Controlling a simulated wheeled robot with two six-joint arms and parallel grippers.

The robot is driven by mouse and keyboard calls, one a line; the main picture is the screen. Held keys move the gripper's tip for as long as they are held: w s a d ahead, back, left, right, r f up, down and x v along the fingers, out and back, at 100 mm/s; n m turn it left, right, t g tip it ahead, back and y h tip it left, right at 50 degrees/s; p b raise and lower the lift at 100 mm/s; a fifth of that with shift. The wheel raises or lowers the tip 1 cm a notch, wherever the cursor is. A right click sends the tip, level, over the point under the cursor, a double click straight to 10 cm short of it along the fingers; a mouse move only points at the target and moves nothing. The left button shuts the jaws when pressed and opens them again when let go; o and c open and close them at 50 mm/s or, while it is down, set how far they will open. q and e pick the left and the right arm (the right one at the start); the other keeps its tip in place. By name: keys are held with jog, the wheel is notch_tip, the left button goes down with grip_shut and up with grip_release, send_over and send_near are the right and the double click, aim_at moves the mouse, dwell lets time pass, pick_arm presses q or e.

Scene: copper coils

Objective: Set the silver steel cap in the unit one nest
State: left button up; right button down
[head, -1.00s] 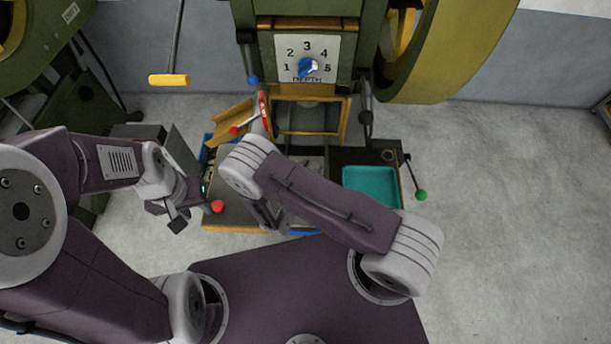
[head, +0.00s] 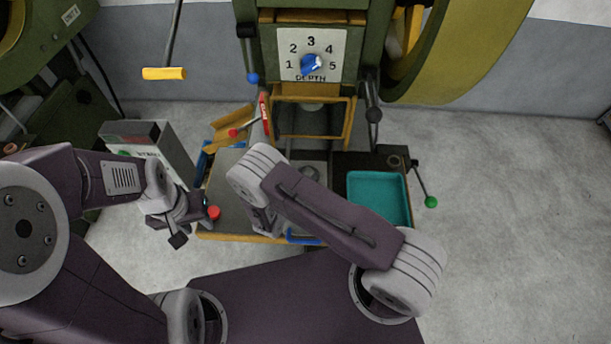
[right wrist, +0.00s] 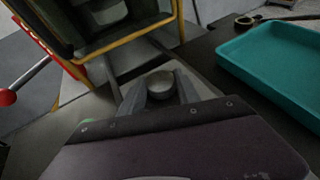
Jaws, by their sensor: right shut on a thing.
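The silver steel cap (right wrist: 160,85) is a small round grey piece between the fingers of my right gripper (right wrist: 160,98) in the right wrist view. That gripper is shut on it and holds it in front of the press opening. In the head view my right arm hides most of the gripper. My left gripper (head: 192,226) is at the left of the bench, beside a red knob (head: 214,212), with its fingers apart and nothing seen between them. I cannot make out the unit one nest for certain.
The press has a yellow-framed opening (head: 349,118) under a depth dial (head: 311,65). A teal tray (head: 378,201) lies to the right, and it also shows in the right wrist view (right wrist: 270,52). A green-knobbed lever (head: 431,201) sticks out beyond it. A grey box (head: 172,140) stands at left.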

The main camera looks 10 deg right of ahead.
jog(key=shift+f, duration=0.25)
jog(key=c, duration=0.9)
grip_release()
jog(key=shift+r, duration=0.2)
jog(key=v, duration=1.2)
jog(key=shift+r, duration=0.3)
jog(key=s+d+r+m+g+y, duration=0.1)
jog(key=s+d+r+m+g, duration=0.25)
jog(key=d+m+g, duration=0.35)
jog(key=s+d+r+m+g+y, duration=0.1)
jog(key=s+d+r+m+g, duration=0.3)
jog(key=m, duration=0.5)
jog(key=r+m+y, duration=0.1)
jog(key=m+y, duration=0.1)
jog(key=m, duration=0.2)
jog(key=r+m+t+y, duration=0.1)
jog(key=r+m+y, duration=0.1)
jog(key=m, duration=0.2)
jog(key=s+d+r+m+y, duration=0.1)
jog(key=m+y, duration=0.1)
jog(key=m, duration=0.2)
jog(key=shift+d+r+m+y, duration=0.15)
jog(key=shift+r+m+y, duration=0.1)
jog(key=shift+m+y, duration=0.05)
